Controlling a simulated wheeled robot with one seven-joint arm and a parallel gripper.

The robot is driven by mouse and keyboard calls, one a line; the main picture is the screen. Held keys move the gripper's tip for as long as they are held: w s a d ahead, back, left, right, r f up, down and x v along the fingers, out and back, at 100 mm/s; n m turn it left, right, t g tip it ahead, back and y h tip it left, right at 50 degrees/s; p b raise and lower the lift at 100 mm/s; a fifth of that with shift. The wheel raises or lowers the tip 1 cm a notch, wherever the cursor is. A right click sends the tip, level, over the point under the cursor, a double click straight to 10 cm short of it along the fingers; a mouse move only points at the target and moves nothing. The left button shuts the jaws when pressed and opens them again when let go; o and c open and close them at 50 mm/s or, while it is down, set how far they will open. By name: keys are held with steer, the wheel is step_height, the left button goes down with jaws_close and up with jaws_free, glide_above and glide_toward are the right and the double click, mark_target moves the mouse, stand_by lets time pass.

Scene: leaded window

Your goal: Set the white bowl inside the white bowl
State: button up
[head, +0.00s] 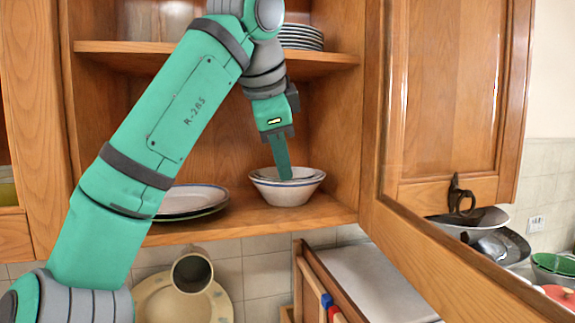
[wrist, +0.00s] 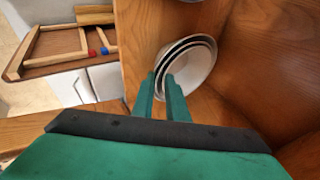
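Two white bowls with dark rims appear nested on the cabinet's lower shelf. The outer white bowl (head: 287,197) stands upright, and the inner white bowl (head: 308,174) shows as a second rim within it. In the wrist view, the stacked rims show as dark arcs around the white inner bowl (wrist: 186,60). My gripper (head: 284,178) points down, with its fingers reaching to the bowls' near rim. In the wrist view, the two fingertips (wrist: 161,76) are parted with a visible gap. Their exact contact with the rim is hard to tell.
Stacked plates (head: 188,201) lie left of the bowls on the lower shelf (head: 240,226). More plates (head: 301,37) stand on the upper shelf. The open cabinet door (head: 445,90) bounds the right side. A mug (head: 192,271) hangs below.

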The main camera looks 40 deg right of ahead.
steer(key=s+a, duration=0.4)
steer(key=a, duration=0.3)
steer(key=shift+s+a, duration=0.25)
steer(key=shift+a, duration=0.05)
